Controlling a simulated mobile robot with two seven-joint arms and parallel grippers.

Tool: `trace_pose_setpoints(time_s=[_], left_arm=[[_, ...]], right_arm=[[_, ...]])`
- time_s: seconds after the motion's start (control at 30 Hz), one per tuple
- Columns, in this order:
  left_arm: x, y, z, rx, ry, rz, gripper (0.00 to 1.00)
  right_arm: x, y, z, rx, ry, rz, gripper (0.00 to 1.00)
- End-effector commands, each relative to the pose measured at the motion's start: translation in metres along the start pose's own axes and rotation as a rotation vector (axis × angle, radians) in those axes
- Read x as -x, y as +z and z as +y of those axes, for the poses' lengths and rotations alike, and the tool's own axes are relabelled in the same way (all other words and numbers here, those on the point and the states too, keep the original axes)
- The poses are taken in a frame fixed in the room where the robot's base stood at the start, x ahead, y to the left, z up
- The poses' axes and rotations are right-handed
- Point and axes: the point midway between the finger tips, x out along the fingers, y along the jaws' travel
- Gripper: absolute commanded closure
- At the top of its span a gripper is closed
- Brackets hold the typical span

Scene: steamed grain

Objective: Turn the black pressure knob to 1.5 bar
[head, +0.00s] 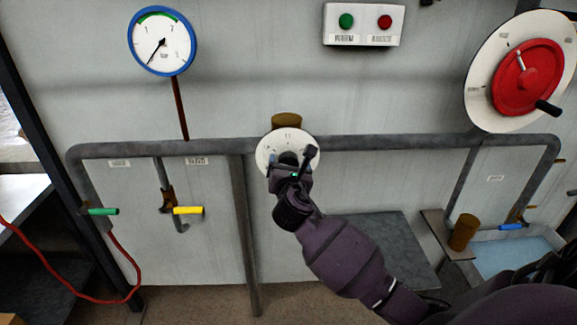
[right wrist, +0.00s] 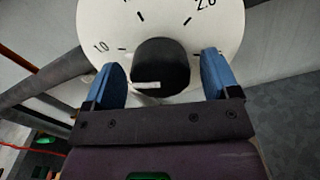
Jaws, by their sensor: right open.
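The black pressure knob (right wrist: 162,64) sits at the centre of a round white dial (right wrist: 100,22) marked 1.0 on the left and 2.0 at the upper right. A short white mark shows on the knob's near, left part. My right gripper (right wrist: 162,80) is open, with one blue finger on each side of the knob and a small gap on both sides. In the head view, the right gripper (head: 289,160) covers the lower part of the white dial (head: 268,144) and most of the knob. My left gripper is not in view.
A blue-rimmed gauge (head: 162,41) has its needle pointing down-left. Grey pipes run behind the dial. A green handle (head: 102,211) and a yellow handle (head: 188,210) are at left. A red handwheel (head: 527,77) and a button box (head: 363,24) are at right.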

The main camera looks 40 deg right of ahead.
Motion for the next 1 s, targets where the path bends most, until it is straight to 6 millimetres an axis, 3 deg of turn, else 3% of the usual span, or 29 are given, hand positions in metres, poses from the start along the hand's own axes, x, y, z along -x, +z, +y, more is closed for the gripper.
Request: trace_pose_setpoints(time_s=[0.3, 0.63, 1.0], left_arm=[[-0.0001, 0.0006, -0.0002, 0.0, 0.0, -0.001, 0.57], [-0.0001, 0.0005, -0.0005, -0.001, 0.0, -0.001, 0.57], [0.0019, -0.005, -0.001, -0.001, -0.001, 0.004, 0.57]], right_arm=[[-0.0021, -0.0002, -0.0004, 0.0, -0.001, 0.0, 0.19], [-0.0018, -0.0003, -0.0004, 0.0, -0.001, 0.001, 0.68], [-0.0017, 0.0005, -0.0002, -0.069, -0.002, 0.001, 0.68]])
